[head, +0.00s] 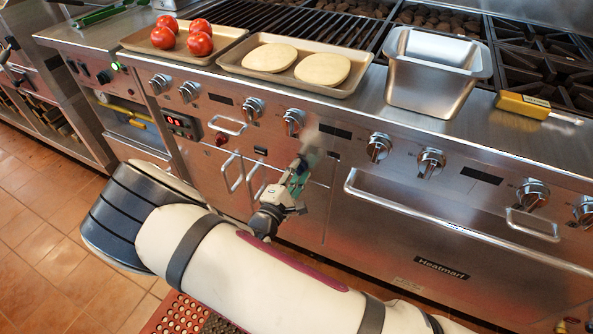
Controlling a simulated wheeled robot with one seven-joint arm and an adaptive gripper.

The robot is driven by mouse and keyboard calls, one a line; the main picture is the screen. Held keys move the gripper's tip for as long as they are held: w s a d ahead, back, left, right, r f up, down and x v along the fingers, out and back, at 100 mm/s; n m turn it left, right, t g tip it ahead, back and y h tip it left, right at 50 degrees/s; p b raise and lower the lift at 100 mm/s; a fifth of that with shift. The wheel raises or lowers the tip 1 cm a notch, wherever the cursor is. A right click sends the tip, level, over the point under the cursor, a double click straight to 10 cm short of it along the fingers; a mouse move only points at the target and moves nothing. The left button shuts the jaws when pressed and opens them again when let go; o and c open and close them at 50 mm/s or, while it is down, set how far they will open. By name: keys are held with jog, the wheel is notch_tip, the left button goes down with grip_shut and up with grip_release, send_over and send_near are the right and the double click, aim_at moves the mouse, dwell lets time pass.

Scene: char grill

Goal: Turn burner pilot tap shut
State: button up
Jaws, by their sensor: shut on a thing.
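My gripper (308,152) reaches up to the steel front panel of the grill, just right of and below a burner knob (293,120). Its fingertips look blurred and are shut on a small part at the panel, which I take to be the burner pilot tap. The fingers hide most of the tap, so I cannot tell how its handle is turned. The burner knob beside the fingers looks apart from them.
More knobs (378,147) line the panel. An oven door handle (470,225) juts out at lower right. Above are a tray (345,88) with two flatbreads, tomatoes (199,43), a steel pan (432,85) and a yellow-handled tool (523,105). Red mat (175,317) lies below.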

jog(key=shift+f+m, duration=0.1)
jog(key=shift+m, duration=1.9)
jog(key=o, duration=1.2)
jog(key=shift+c, duration=0.2)
jog(key=v, duration=1.2)
jog(key=shift+s, duration=0.1)
